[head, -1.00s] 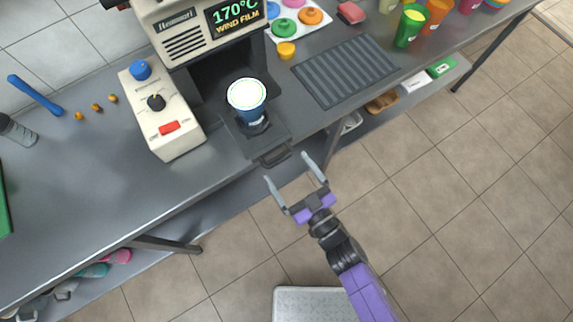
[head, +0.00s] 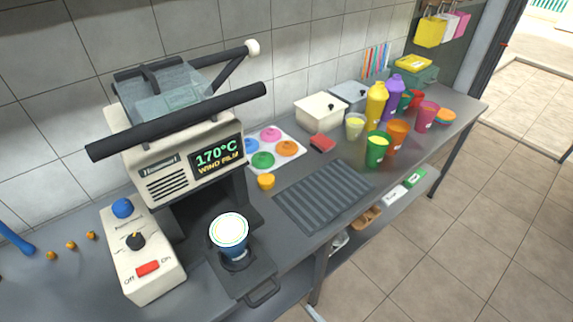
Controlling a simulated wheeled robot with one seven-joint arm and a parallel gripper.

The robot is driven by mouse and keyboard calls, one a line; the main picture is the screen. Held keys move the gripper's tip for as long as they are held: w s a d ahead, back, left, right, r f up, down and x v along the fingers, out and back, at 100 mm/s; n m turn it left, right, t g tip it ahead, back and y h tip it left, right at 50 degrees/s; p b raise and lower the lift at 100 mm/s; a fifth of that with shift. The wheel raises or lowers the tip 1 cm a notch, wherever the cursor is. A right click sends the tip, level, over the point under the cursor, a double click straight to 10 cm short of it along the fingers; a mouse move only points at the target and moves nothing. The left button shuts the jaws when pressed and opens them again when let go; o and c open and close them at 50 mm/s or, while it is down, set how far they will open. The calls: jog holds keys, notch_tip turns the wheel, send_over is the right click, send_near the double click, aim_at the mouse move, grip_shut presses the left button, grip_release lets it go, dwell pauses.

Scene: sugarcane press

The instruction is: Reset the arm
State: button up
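The sealing machine (head: 185,165) stands on the grey counter, its display reading 170°C and WIND FILM. A blue cup with a white, green-edged top (head: 230,231) sits upright in the holder of the machine's pulled-out tray (head: 245,277). Of my gripper, only what looks like one pale fingertip (head: 314,313) shows at the bottom edge, in front of the counter and right of the tray handle. The rest of my gripper and arm is out of frame, so its opening and anything between the fingers are hidden.
A control box (head: 140,255) with knobs and a red switch stands left of the machine. A ridged dark mat (head: 325,195) lies to its right. Colored cups, bottles and white containers (head: 321,113) stand farther back. Floor right of the counter (head: 480,240) is clear.

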jog(key=s+d+r+m+h, duration=0.6)
jog(key=s+d+r+h, duration=0.4)
jog(key=s+d+r, duration=0.6)
jog(key=shift+s+d+r+m+b, duration=0.25)
jog(key=shift+s+r+m+b, duration=0.2)
jog(key=shift+s+r, duration=0.45)
jog(key=shift+s+f, duration=0.15)
jog(key=shift+f, duration=0.05)
jog(key=shift+c, duration=0.2)
